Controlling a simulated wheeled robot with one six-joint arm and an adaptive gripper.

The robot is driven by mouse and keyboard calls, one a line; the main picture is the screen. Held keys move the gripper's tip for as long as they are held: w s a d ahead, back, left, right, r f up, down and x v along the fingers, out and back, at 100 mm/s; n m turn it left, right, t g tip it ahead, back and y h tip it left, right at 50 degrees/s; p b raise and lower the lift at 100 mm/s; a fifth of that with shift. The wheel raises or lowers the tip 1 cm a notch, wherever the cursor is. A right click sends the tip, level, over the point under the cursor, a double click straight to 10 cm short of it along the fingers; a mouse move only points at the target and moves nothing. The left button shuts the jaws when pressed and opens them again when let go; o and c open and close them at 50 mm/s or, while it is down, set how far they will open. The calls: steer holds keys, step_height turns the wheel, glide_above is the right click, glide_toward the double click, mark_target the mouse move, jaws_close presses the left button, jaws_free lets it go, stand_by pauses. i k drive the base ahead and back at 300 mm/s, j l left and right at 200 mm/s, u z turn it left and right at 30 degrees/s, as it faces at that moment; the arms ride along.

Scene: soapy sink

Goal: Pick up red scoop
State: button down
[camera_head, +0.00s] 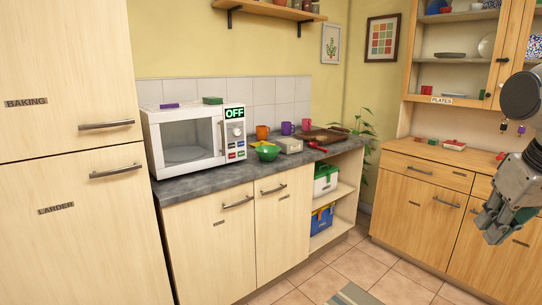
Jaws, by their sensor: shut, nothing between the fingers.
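A small red utensil with a short handle, which looks like the red scoop (317,146), lies on the grey worktop (210,184) near its front right edge. It is just in front of a brown tray (325,136) and right of a pale grey box (289,146). My gripper (490,232) hangs at the right edge of the view, in front of the wooden dresser, far from the red scoop. It points downward, is shut and holds nothing.
A white microwave (190,139) stands at the left of the worktop. Open shelves (341,192) are below. A dresser (420,199) stands right. The tiled floor (367,268) between is mostly clear.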

mark_target(312, 145)
steer(key=i+j+z, duration=0.1)
steer(key=i, duration=0.4)
steer(key=i+j, duration=0.25)
steer(key=i, duration=0.25)
steer(key=i+j+z, duration=0.15)
steer(key=i, duration=0.35)
steer(key=i+j+z, duration=0.1)
steer(key=i+j, duration=0.2)
steer(key=i, duration=0.15)
steer(key=i+j+z, duration=0.1)
steer(key=i+j, duration=0.2)
steer(key=i, duration=0.2)
